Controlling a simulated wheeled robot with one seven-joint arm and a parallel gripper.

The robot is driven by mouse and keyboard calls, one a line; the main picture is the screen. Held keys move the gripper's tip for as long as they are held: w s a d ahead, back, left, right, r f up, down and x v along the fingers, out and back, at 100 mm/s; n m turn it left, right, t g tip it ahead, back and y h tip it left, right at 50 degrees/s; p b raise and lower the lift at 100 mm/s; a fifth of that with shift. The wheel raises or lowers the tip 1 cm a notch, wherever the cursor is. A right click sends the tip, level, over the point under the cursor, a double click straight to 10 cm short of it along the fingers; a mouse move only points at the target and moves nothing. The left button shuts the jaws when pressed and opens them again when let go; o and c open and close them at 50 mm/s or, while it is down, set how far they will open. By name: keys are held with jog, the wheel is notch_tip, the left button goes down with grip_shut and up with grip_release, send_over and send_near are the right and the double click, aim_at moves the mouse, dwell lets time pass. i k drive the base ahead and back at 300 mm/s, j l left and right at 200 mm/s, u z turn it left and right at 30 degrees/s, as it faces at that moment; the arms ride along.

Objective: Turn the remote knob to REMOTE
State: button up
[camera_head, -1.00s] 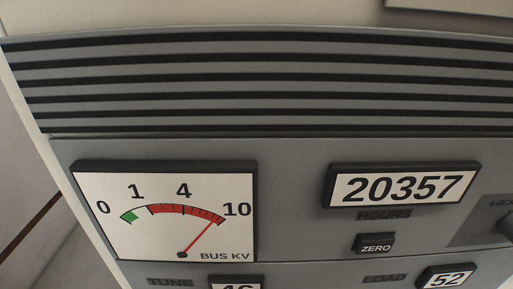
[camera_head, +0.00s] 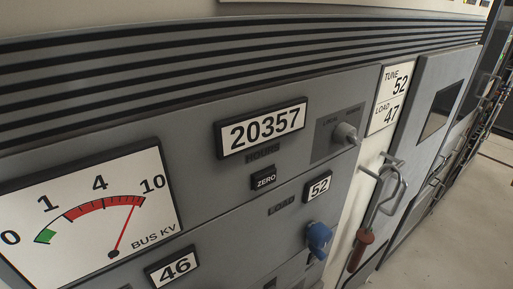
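The remote knob (camera_head: 346,134) is a small grey knob on a darker grey plate (camera_head: 325,137) at the right end of the panel. Small lettering runs above it, with a word at the left that looks like LOCAL and another at the right; both are too small to read surely. The knob's pointing direction cannot be told. My gripper is not in view.
A blue knob (camera_head: 319,238) sticks out below. The HOURS counter (camera_head: 262,128), ZERO button (camera_head: 264,179) and BUS KV meter (camera_head: 90,215) lie to the left. A handle with a red grip (camera_head: 361,249) juts out at the right. Floor (camera_head: 445,235) shows free at the far right.

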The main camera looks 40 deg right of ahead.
aim_at(345, 134)
jog(key=z, duration=0.65)
jog(key=k+j+z, duration=0.1)
jog(key=z, duration=0.25)
jog(key=k+z, duration=0.4)
jog(key=k+j+z, duration=0.1)
jog(key=z, duration=0.25)
